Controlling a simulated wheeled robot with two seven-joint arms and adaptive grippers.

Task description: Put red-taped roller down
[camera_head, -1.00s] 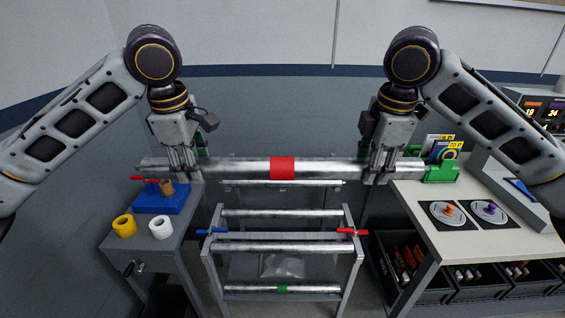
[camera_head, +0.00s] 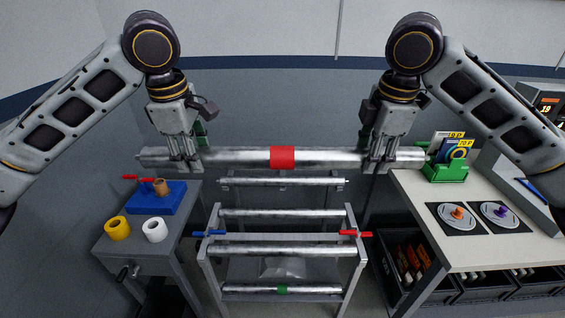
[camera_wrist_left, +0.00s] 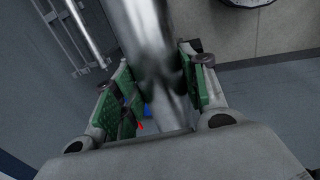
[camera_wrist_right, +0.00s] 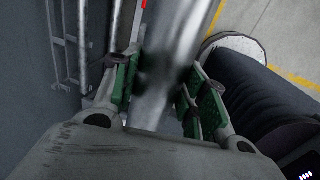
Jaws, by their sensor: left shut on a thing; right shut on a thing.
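The red-taped roller (camera_head: 240,158) is a long silver bar with a red band (camera_head: 282,157) at its middle. It is held level in the head view, above and in front of the rack. My left gripper (camera_head: 186,160) is shut on its left part, and the left wrist view shows the silver bar (camera_wrist_left: 150,40) between green-padded fingers. My right gripper (camera_head: 379,160) is shut on its right part; the bar (camera_wrist_right: 175,50) also lies between the fingers in the right wrist view. The roller appears clear of the rack bars.
A grey rack (camera_head: 212,275) with several silver rollers stands below, with blue (camera_head: 209,233) and red (camera_head: 355,233) handles at its sides. A grey side table (camera_head: 110,250) with tape rolls is at left. A pale workbench (camera_head: 425,205) with a green holder (camera_head: 445,172) is at right.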

